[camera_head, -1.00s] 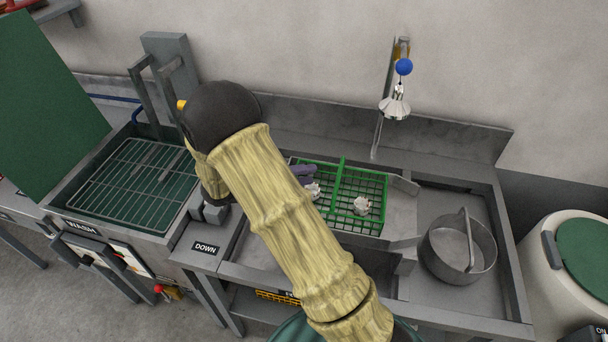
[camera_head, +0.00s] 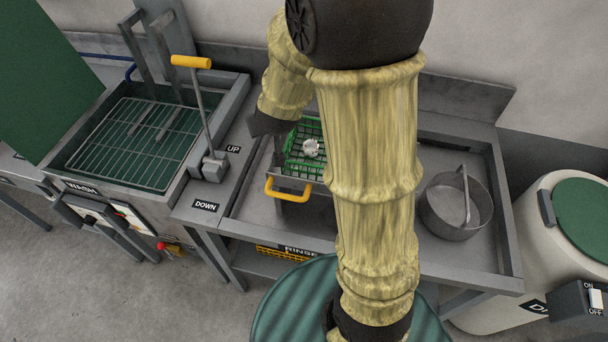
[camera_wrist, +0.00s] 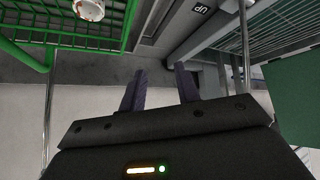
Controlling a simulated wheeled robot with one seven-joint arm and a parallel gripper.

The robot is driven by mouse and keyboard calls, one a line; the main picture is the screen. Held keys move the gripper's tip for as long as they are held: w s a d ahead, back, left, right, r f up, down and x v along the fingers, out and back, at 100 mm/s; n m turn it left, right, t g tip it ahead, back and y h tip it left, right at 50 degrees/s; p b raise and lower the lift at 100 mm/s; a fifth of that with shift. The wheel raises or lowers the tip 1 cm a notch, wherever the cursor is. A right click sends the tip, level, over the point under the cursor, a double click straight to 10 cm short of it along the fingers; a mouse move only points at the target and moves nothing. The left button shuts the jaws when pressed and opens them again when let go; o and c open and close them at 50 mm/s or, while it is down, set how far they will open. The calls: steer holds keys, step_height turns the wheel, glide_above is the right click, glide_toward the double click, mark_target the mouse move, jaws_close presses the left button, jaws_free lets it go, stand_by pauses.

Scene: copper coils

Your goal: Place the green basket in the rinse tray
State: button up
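The green basket (camera_head: 305,148) is a wire basket with white pieces in it. It sits in the grey unit whose front is labelled RINSE; my arm hides its right part, and I cannot tell exactly what it rests on. The rinse tray (camera_head: 262,240) is that grey unit. In the wrist view the basket (camera_wrist: 70,43) fills the upper left. My gripper (camera_wrist: 160,70) is open, with nothing between its two dark fingers. In the head view my wrist is at the basket's left side and the fingertips are hard to make out.
A lever with a yellow grip (camera_head: 190,62) stands between the wash tank (camera_head: 125,150) and the rinse unit, by the UP and DOWN labels. A yellow handle (camera_head: 288,190) is in front of the basket. A round metal pan (camera_head: 455,205) sits at the right.

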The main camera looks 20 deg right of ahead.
steer(key=s+d+f+g+y, duration=0.1)
steer(key=s+g, duration=0.4)
steer(key=s, duration=1.1)
steer(key=shift+s+d+g, duration=0.4)
steer(key=shift+d, duration=0.05)
